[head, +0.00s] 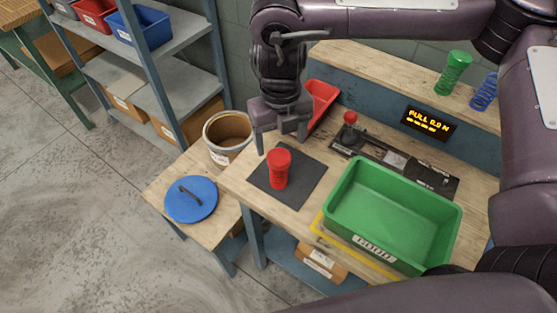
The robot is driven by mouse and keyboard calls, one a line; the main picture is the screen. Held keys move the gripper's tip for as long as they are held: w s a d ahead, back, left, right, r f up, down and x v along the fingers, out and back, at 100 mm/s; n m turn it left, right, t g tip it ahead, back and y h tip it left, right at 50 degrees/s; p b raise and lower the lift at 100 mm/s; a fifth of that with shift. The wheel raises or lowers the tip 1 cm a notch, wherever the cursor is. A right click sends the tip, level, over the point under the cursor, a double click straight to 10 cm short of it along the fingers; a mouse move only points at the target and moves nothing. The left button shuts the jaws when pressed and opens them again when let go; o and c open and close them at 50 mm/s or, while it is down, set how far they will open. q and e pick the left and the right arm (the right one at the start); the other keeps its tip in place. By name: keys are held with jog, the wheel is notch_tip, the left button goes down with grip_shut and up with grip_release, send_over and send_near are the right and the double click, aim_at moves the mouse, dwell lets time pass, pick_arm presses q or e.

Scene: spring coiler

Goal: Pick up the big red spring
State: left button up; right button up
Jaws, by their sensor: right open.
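The big red spring (279,170) stands upright on a dark square mat (303,182) near the left end of the workbench. My right gripper (281,144) points down just above and behind the spring in the head view. Its fingers are apart and nothing shows between them. I cannot tell whether a finger touches the spring's top. My left gripper is not in view.
A green bin (390,215) stands right of the mat. A red tray (318,103) and a black device with a red knob (350,118) are behind. A green spring (453,72) and a blue spring (484,92) stand on the back ledge. A bucket (227,137) is left.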

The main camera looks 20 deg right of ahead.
aim_at(279, 156)
jog(key=shift+s+a+f+p, duration=0.2)
jog(key=shift+s+f+p, duration=0.15)
jog(key=shift+s+f, duration=0.2)
jog(key=shift+s+a+f+p, duration=0.2)
jog(key=shift+s+f+p, duration=0.1)
jog(key=shift+s+f, duration=0.2)
jog(key=f, duration=0.1)
jog(key=w+f, duration=0.1)
jog(key=f, duration=0.1)
jog(key=shift+d+f+p, duration=0.1)
jog(key=shift+f+p, duration=0.2)
jog(key=shift+f, duration=0.1)
jog(key=shift+s, duration=0.15)
jog(key=shift+c, duration=1.4)
jog(key=c, duration=0.7)
jog(key=shift+c, duration=1.2)
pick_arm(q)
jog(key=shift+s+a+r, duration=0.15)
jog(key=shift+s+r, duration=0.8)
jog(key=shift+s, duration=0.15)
pick_arm(e)
jog(key=shift+c, duration=0.2)
